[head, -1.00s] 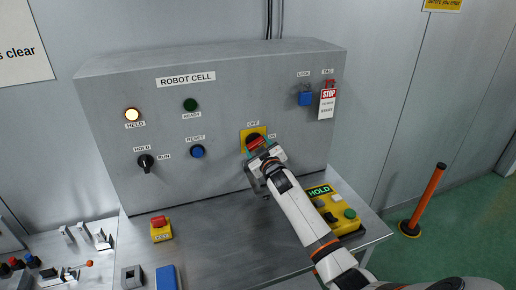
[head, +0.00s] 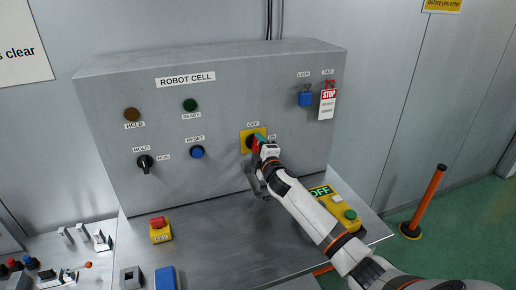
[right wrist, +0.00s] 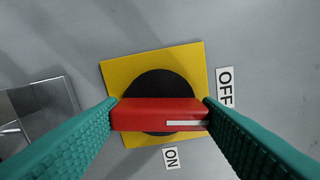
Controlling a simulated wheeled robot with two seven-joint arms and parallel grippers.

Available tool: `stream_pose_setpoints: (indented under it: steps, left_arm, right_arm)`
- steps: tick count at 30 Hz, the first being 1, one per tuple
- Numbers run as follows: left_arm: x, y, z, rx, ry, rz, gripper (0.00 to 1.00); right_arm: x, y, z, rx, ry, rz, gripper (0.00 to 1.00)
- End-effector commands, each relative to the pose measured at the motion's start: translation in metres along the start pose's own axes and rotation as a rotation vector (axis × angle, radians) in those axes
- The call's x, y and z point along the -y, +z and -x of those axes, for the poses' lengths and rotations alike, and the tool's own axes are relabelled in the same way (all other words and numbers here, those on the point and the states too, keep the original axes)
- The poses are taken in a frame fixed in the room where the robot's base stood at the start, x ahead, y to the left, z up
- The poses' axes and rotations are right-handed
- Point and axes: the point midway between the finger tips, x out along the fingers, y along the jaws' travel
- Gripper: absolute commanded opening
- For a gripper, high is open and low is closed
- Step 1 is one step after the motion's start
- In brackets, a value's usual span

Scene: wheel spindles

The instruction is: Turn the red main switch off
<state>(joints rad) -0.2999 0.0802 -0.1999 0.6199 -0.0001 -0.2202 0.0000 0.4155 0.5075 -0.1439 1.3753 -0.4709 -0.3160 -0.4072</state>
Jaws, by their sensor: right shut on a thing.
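The red main switch (head: 256,146) sits on a yellow plate (head: 245,133) on the front of the grey ROBOT CELL cabinet. My right gripper (head: 261,143) is at the switch and partly hides it. In the right wrist view, its two teal fingers are shut on the ends of the red handle (right wrist: 150,118), in front of a black disc. The white mark on the handle lies at the end towards the OFF label (right wrist: 225,88); the ON label (right wrist: 170,157) is off to the side. My left gripper is not in view.
The HELD lamp (head: 132,115) is dark. A blue lock (head: 305,99) and a red-and-white STOP tag (head: 327,104) hang right of the switch. A yellow box with a red button (head: 159,228) stands on the shelf.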

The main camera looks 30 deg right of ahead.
Motion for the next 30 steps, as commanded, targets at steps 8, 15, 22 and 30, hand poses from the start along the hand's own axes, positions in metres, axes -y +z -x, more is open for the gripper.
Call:
stream_pose_setpoints:
  steps: [8, 15, 22, 30]
  left_arm:
    - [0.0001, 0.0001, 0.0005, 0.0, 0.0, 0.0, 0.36]
    - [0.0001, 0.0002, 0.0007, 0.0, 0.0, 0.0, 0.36]
    - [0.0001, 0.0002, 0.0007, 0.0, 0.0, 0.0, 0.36]
    - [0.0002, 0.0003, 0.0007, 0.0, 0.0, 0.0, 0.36]
  right_arm:
    - [-0.0005, -0.0003, 0.0, 0.0, 0.001, 0.143, 0.35]
    - [-0.0007, -0.0002, 0.0, 0.0, 0.001, 0.195, 0.35]
    - [-0.0008, -0.0002, 0.0001, 0.0, 0.001, 0.205, 0.35]
    - [-0.0008, -0.0003, 0.0001, 0.0, 0.001, 0.205, 0.66]
